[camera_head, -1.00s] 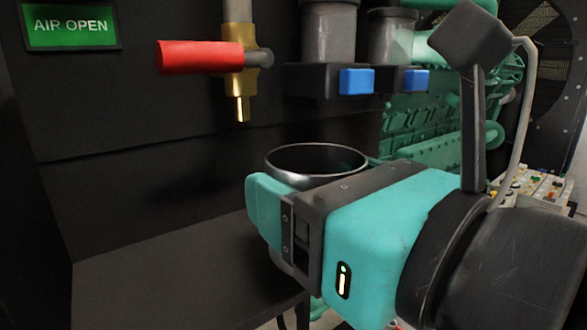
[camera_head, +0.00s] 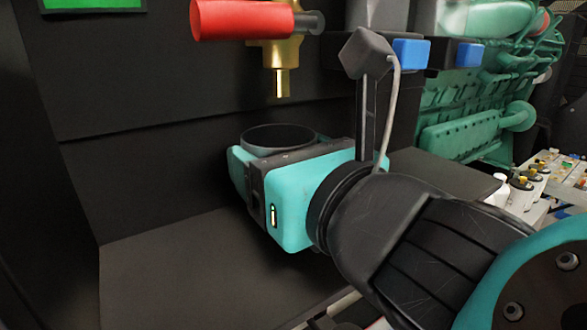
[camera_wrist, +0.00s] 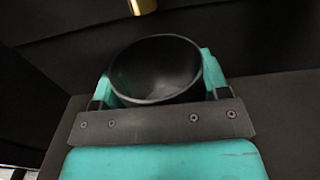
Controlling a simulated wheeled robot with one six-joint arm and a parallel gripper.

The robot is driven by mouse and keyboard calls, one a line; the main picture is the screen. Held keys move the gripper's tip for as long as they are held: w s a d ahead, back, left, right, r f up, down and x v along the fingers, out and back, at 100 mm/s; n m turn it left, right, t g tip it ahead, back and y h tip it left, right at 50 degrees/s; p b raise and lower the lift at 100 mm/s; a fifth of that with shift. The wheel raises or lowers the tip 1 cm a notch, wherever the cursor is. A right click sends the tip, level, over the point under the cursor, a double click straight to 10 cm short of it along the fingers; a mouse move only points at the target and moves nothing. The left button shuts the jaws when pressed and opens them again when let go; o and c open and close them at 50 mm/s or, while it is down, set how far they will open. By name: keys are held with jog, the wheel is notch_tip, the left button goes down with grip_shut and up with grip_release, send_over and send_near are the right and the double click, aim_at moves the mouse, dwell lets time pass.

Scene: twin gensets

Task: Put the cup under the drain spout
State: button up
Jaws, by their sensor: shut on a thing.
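The cup (camera_head: 278,139) is a dark, round, open-topped vessel. My gripper (camera_head: 247,160) is shut on it and holds it upright. In the wrist view the cup (camera_wrist: 155,70) sits between the two teal fingers, and its inside looks empty. The drain spout (camera_head: 280,82) is a brass pipe end pointing down, below a valve with a red handle (camera_head: 243,20). In the head view the cup's mouth shows below the spout tip with a gap between. The spout tip also shows at the top of the wrist view (camera_wrist: 143,5). My gripper hides the cup's lower part.
A dark shelf (camera_head: 170,265) lies below the cup, clear at the left. A dark panel (camera_head: 150,140) stands behind. Blue-fronted fittings (camera_head: 411,53) hang to the right of the spout. A green engine (camera_head: 470,90) and a bench with small items (camera_head: 545,185) are further right.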

jog(key=shift+d+f, duration=0.15)
jog(key=shift+f, duration=0.45)
jog(key=shift+w, duration=0.2)
jog(key=shift+s+r, duration=0.1)
jog(key=shift+r, duration=0.05)
jog(key=shift+f, duration=0.2)
jog(key=o, duration=1)
jog(key=shift+o, duration=0.2)
